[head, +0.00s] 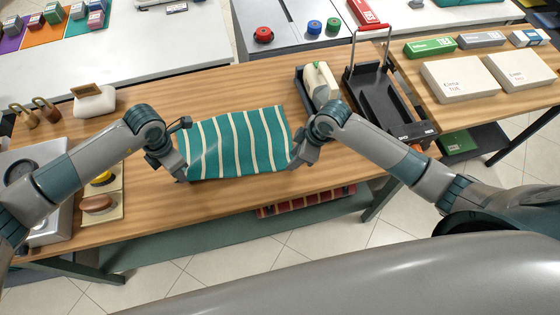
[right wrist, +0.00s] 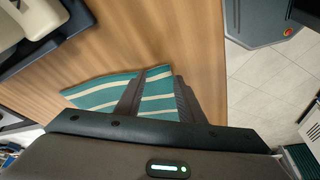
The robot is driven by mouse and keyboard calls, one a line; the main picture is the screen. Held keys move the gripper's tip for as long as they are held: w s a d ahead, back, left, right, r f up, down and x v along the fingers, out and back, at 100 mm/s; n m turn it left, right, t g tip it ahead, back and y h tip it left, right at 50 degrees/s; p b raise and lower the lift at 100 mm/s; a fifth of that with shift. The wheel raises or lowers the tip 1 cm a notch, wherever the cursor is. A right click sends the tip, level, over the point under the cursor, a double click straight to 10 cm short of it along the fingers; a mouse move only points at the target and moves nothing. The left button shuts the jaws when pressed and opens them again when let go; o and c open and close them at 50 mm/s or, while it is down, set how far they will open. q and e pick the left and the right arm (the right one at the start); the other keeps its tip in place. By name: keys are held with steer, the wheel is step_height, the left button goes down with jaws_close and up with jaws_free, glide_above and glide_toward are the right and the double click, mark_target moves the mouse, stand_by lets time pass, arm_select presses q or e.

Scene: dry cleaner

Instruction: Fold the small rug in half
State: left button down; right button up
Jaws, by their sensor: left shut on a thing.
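The small rug (head: 238,142), teal with cream stripes, lies spread out on the wooden table (head: 225,95) in the head view. My left gripper (head: 181,177) is shut on the rug at its near left corner. My right gripper (head: 295,166) is at the near right corner. In the right wrist view its two fingers (right wrist: 159,95) stand apart, with part of the rug (right wrist: 100,93) showing between them and to the left. The fingertips are small and partly hidden in the head view.
A black tray with a red-handled frame (head: 385,100) and a cream appliance (head: 320,84) stand right of the rug. A white dispenser (head: 94,101) and brass padlocks (head: 45,108) are at the left. The table's near edge is close to the rug.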

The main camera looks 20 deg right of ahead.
steer(key=shift+a+f, duration=0.1)
steer(key=shift+f, duration=0.25)
steer(key=shift+c, duration=0.5)
jaws_close()
steer(key=shift+r, duration=2.5)
steer(key=shift+w, duration=0.1)
